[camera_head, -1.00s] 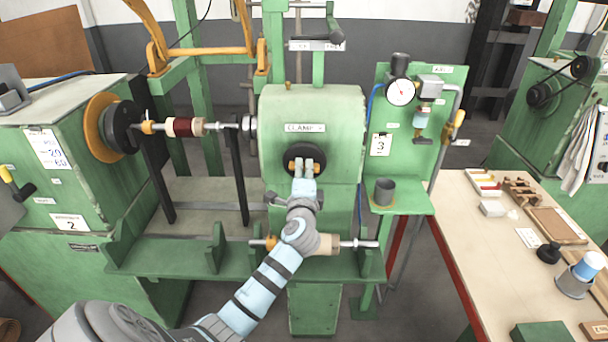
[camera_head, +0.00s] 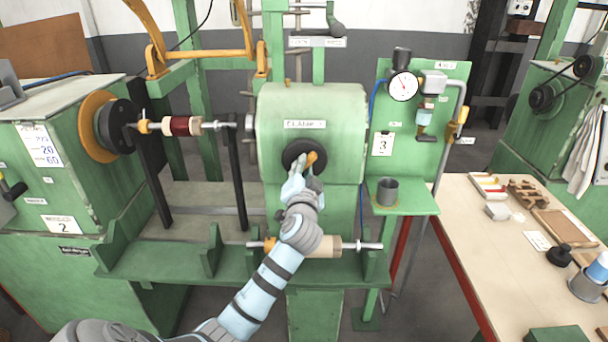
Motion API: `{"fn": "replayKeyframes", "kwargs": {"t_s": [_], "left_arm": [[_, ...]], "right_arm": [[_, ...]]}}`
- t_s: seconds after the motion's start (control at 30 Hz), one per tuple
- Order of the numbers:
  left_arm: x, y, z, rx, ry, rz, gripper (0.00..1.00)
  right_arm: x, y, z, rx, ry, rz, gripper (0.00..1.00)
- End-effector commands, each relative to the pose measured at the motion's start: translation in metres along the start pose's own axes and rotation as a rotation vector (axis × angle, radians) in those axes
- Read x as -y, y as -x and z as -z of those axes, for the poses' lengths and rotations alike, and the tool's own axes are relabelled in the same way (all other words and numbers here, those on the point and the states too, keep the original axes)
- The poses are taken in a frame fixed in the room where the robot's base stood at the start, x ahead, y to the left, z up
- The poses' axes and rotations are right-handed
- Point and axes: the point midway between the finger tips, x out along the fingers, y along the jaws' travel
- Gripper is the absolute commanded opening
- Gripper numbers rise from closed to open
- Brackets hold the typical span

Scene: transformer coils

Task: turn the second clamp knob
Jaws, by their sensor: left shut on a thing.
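The clamp knob (camera_head: 291,152) is a round black disc with an orange grip bar (camera_head: 311,159) on the front of the green housing labelled "CLAMP" (camera_head: 268,111). My left gripper (camera_head: 303,170) is at the knob's face, with its fingers shut on the orange bar. The bar is tilted, and the fingers hide its lower left part. My left arm comes up from the bottom left. My right gripper is not in view.
A coil (camera_head: 182,126) on a shaft sits left of the housing. Another shaft with a pale roll (camera_head: 326,246) lies behind my forearm. A gauge panel (camera_head: 419,75) with a grey cup (camera_head: 387,191) stands right, beside a cluttered workbench (camera_head: 456,221).

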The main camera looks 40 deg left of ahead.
Motion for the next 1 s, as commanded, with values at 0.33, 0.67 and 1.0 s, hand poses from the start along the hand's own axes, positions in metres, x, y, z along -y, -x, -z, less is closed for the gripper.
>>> {"fn": "replayKeyframes", "kwargs": {"t_s": [0.33, 0.67, 1.0], "left_arm": [[-0.003, 0.0, -0.002, -0.001, 0.324, 0.0, 0.0], [-0.003, 0.0, -0.001, 0.0, 0.589, -0.001, 0.0], [-0.003, 0.0, -0.001, 0.002, 0.729, -0.001, 0.0]], "right_arm": [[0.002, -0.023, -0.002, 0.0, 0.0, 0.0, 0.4], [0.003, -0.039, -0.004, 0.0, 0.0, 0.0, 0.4], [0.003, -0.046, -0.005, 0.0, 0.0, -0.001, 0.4]]}}
